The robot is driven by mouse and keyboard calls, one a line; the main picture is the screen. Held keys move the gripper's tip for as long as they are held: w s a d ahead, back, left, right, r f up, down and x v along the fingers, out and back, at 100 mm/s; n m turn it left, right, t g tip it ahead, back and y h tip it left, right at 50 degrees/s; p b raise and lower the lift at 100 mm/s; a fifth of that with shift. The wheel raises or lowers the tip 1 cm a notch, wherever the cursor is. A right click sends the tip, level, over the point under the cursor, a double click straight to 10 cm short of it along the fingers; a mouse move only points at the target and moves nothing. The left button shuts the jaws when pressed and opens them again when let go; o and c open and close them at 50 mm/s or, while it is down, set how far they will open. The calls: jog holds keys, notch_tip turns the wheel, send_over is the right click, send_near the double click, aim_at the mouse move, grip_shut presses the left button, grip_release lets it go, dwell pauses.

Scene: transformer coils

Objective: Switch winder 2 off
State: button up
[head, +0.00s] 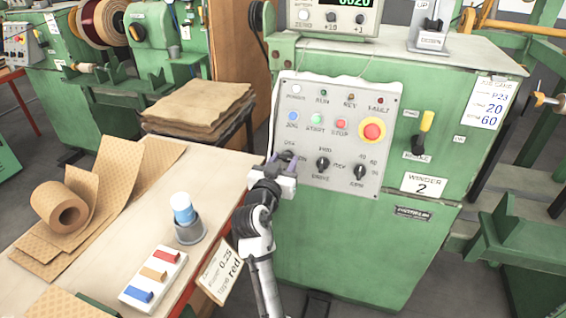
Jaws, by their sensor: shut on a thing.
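Winder 2 is the green cabinet (330,240) with a "WINDER 2" plate (423,185). Its grey control panel (340,108) carries lamps, blue, green and red buttons, and a red mushroom button (372,131) on a yellow base. Three black rotary knobs run along the bottom: the left knob (288,155), the middle knob (322,164) and the right knob (360,173). My gripper (284,160) is at the left knob, its fingers closed on it and partly hiding it and its lettering. Right of the panel is a lever switch (424,135) with a yellow handle pointing up.
A workbench (218,170) at left holds a paper roll (60,205), a grey cup (190,232) with a blue-and-white item, and a white tray (135,300) with coloured blocks. A tag (220,275) hangs at its edge by my arm. A counter (333,8) sits atop the cabinet.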

jog(key=shift+n, duration=0.4)
jog(key=n+y+p, duration=0.1)
jog(key=n, duration=0.1)
jog(key=n+y+p, duration=0.1)
jog(key=n+p, duration=0.1)
jog(key=shift+d+r, duration=0.2)
jog(key=n+y+p, duration=0.1)
jog(key=n+p, duration=0.1)
jog(key=n, duration=0.1)
jog(key=n+y+p, duration=0.1)
jog(key=n+p, duration=0.1)
jog(key=n, duration=0.1)
jog(key=shift+d+r+y, duration=0.1)
jog(key=shift+y, duration=0.3)
jog(key=n, duration=0.2)
jog(key=n+g+y+p, duration=0.1)
jog(key=n, duration=0.2)
jog(key=shift+g+y, duration=0.3)
jog(key=n, duration=0.2)
jog(key=n+g, duration=0.1)
jog(key=n, duration=0.2)
jog(key=shift+d+g+y+p, duration=0.1)
jog(key=shift+g+y+p, duration=0.2)
jog(key=shift+p, duration=0.05)
jog(key=o, duration=1)
jog(key=shift+s, duration=0.1)
